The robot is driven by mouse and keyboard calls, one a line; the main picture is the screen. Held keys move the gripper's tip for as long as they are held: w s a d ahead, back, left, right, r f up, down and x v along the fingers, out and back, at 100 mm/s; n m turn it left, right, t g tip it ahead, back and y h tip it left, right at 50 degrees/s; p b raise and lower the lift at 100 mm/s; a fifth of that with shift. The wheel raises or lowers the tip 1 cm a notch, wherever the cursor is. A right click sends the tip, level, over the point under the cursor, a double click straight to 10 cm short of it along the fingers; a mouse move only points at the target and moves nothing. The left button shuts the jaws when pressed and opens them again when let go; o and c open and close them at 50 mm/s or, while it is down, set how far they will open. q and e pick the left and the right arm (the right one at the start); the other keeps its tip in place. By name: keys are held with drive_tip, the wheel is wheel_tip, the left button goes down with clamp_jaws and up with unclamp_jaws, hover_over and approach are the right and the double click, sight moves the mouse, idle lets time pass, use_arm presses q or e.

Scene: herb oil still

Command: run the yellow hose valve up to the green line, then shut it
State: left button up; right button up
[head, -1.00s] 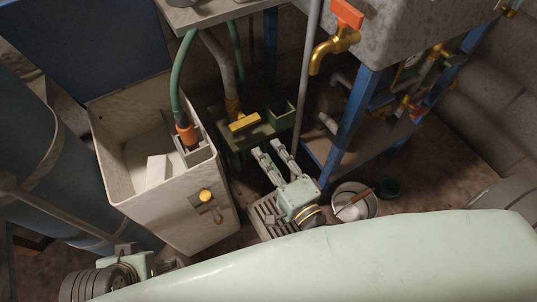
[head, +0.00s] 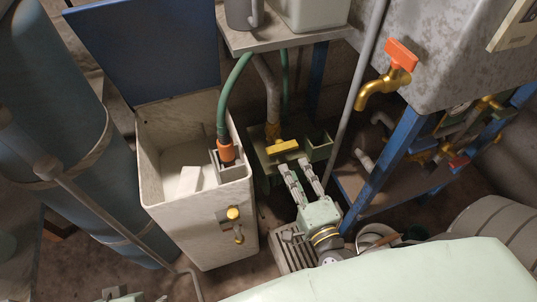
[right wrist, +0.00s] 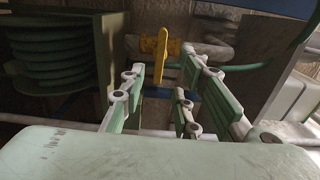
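The yellow hose valve (head: 283,147) is a flat yellow handle on a brass fitting at the lower end of a grey hose, above a dark green trough (head: 262,160). My right gripper (head: 291,163) is open just in front of it, fingers pointing at the handle. In the right wrist view the yellow handle (right wrist: 161,62) stands upright beyond and between the two spread fingers, which appear clear of it. Only a sliver of my left gripper (head: 122,294) shows at the bottom edge; its fingers cannot be made out. I cannot see a green line.
A white bin (head: 200,215) with a green hose in an orange fitting stands left. A brass tap (head: 385,80) with an orange handle hangs from a grey tank (head: 440,45) on blue legs. A thin grey pole (head: 358,100) rises right of the valve. A bucket (head: 375,238) stands low right.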

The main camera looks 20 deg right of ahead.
sight(284, 151)
drive_tip(key=w, duration=0.6)
drive_tip(key=shift+w+d, duration=0.15)
drive_tip(key=shift+d, duration=0.1)
use_arm(q)
drive_tip(key=shift+t, duration=0.9)
drive_tip(key=shift+w+d+r, duration=0.15)
drive_tip(key=shift+w+d, duration=0.05)
drive_tip(key=shift+w, duration=0.45)
drive_tip(key=shift+w+d+r, duration=0.15)
drive_tip(key=shift+w, duration=0.45)
drive_tip(key=shift+w+d+r, duration=0.15)
drive_tip(key=shift+w+d, duration=0.05)
drive_tip(key=shift+w, duration=0.45)
use_arm(e)
drive_tip(key=shift+w, duration=0.55)
drive_tip(key=c, duration=0.7)
use_arm(q)
drive_tip(key=shift+s+f, duration=0.1)
drive_tip(key=shift+s, duration=0.1)
use_arm(e)
clamp_jaws()
use_arm(q)
drive_tip(key=shift+s, duration=0.1)
